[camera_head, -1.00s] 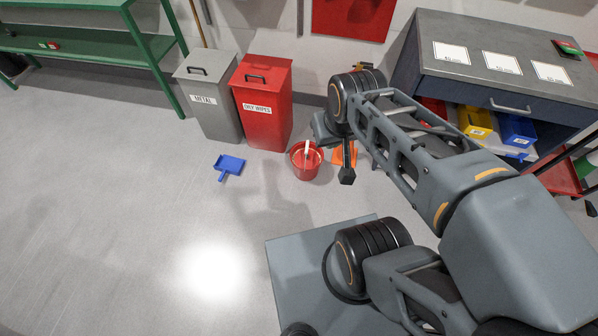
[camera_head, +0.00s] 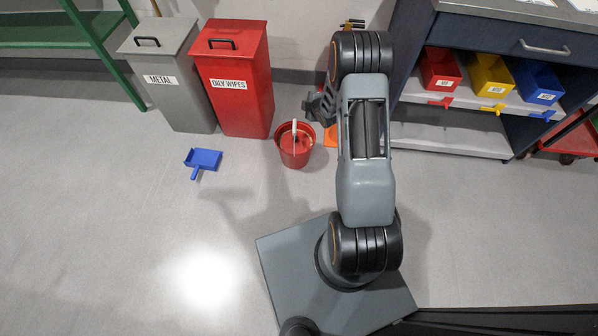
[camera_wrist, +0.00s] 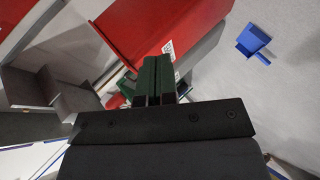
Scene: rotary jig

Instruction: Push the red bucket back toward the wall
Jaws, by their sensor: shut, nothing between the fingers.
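The red bucket (camera_head: 295,148) stands upright on the floor in the head view, just right of the red bin, with a white-handled item in it. My gripper shows in the wrist view (camera_wrist: 159,78) with its two dark green fingers together and nothing between them. In the head view only part of my wrist end shows, just behind and right of the bucket; my arm hides the rest, and I cannot tell whether it touches the bucket. In the wrist view I cannot clearly make out the bucket.
The red OILY WIPES bin (camera_head: 238,100) and grey METAL bin (camera_head: 178,95) stand against the wall. A blue dustpan (camera_head: 204,159) lies on the floor. An orange object (camera_head: 332,138) is right of the bucket. A bench (camera_head: 480,28) with coloured trays stands at right.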

